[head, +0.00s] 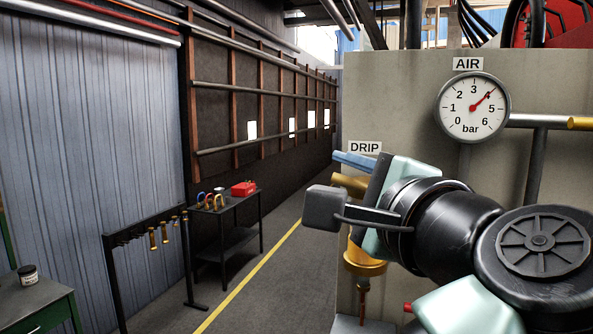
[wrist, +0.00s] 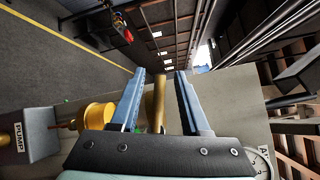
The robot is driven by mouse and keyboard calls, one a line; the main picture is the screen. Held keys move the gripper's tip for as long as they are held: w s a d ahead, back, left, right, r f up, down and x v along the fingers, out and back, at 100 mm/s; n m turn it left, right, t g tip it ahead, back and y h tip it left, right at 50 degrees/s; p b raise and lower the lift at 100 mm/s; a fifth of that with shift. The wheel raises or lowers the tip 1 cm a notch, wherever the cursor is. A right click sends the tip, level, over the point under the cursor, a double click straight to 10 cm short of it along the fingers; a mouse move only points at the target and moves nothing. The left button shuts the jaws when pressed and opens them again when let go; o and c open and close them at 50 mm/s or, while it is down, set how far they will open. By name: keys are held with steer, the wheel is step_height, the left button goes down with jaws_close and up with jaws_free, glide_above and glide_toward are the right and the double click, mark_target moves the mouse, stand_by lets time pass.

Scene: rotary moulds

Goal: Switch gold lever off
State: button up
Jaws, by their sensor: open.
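A gold bar (head: 346,182), which looks like the gold lever, sticks out to the left below the DRIP label on the beige panel. In the wrist view the gold bar (wrist: 159,97) runs between the two blue fingers of my gripper (wrist: 161,73). The fingers are spread apart, with a gap visible on each side of the bar. In the head view a blue finger (head: 362,161) lies just above the bar. My wrist hides the bar's other end and the second finger, so its mount cannot be seen.
A gold bowl (head: 364,263) hangs below on the beige panel (head: 400,90). A pressure gauge (head: 472,107) marked AIR is at upper right; another gold piece (head: 581,124) ends a grey pipe. A PUMP-labelled box (wrist: 40,133) shows in the wrist view.

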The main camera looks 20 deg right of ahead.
jaws_close()
stand_by(0.3)
steer(key=shift+f+n+g+h+b, duration=0.45)
steer(key=shift+f+n+g, duration=0.3)
steer(key=shift+n+g, duration=0.4)
jaws_free()
